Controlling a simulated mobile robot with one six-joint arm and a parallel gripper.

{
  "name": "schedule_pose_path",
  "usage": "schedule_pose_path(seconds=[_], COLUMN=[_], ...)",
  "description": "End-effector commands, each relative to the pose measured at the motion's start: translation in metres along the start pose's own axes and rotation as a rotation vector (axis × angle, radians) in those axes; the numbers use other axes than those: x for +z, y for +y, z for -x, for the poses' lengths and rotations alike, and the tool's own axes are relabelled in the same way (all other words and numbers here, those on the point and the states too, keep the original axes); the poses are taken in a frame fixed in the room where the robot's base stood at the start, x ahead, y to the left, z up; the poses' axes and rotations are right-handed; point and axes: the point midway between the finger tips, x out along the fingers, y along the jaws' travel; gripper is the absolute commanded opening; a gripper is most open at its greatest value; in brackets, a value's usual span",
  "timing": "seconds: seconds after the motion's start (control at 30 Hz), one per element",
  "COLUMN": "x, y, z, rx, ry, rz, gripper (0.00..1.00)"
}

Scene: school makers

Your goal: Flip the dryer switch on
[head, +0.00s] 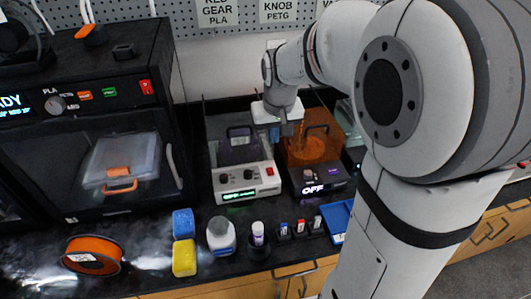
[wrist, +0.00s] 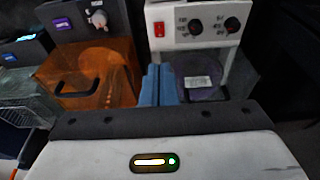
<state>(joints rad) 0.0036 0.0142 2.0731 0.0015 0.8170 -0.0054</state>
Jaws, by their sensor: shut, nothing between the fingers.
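The unit I take for the dryer is a pale box with two black knobs (head: 235,176) and a small lit green display; its panel also shows in the wrist view (wrist: 195,12). A red rocker switch (head: 270,171) sits at the right of the panel, and it appears in the wrist view (wrist: 159,29). I cannot tell which way it is tipped. Behind the panel is a clear compartment with a purple round item (wrist: 200,90). My gripper (head: 274,134) is shut and empty, its blue fingers (wrist: 158,86) above and behind the panel, apart from the switch.
An orange-lidded unit (head: 312,148) reading OFF stands right of the dryer. A large black machine (head: 85,120) with its own red switch stands left. An orange spool (head: 92,255), a blue block (head: 183,223), a yellow block (head: 184,258) and bottles line the counter front.

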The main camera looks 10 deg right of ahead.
Motion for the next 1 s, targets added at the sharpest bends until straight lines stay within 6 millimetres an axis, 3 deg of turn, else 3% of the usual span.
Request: schedule_pose_path(seconds=[0.27, 0.43, 1.0], x=[0.0, 0.001, 0.008], y=[0.0, 0.0, 0.0], z=[0.0, -0.011, -0.119], rx=[0.0, 0.0, 0.0], ry=[-0.001, -0.005, -0.005], rz=[0.001, 0.001, 0.001], gripper=[0.0, 0.0, 0.0])
